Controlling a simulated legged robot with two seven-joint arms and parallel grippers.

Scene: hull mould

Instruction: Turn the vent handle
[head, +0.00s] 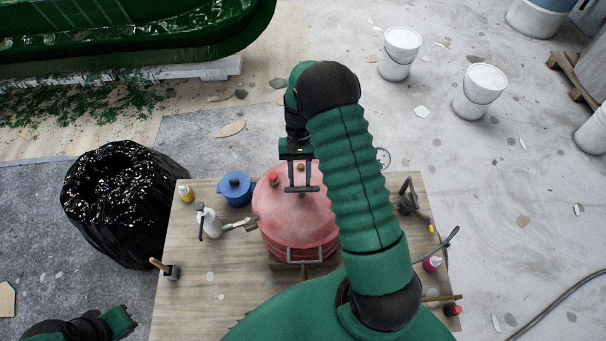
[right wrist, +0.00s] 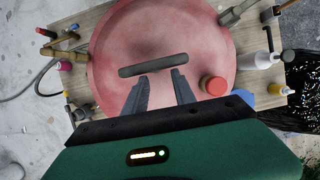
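The vent handle (right wrist: 153,64) is a dark grey bar on top of a round pink-red pot lid (right wrist: 150,30). In the head view the handle (head: 302,189) lies across the lid (head: 318,215), partly behind my right gripper. My right gripper (right wrist: 160,82) is open, with its two fingers apart and pointing at the bar; I cannot tell whether they touch it. It also shows in the head view (head: 301,186), over the lid. My left gripper (head: 122,322) is at the lower left corner, away from the table; its fingers are not clear.
The wooden table (head: 225,285) also carries a blue pot (head: 235,189), a white bottle (head: 208,222) and small tools. A red knob (right wrist: 214,86) stands on the lid beside the handle. A black bag-lined bin (head: 122,205) stands left. White buckets (head: 400,52) stand behind.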

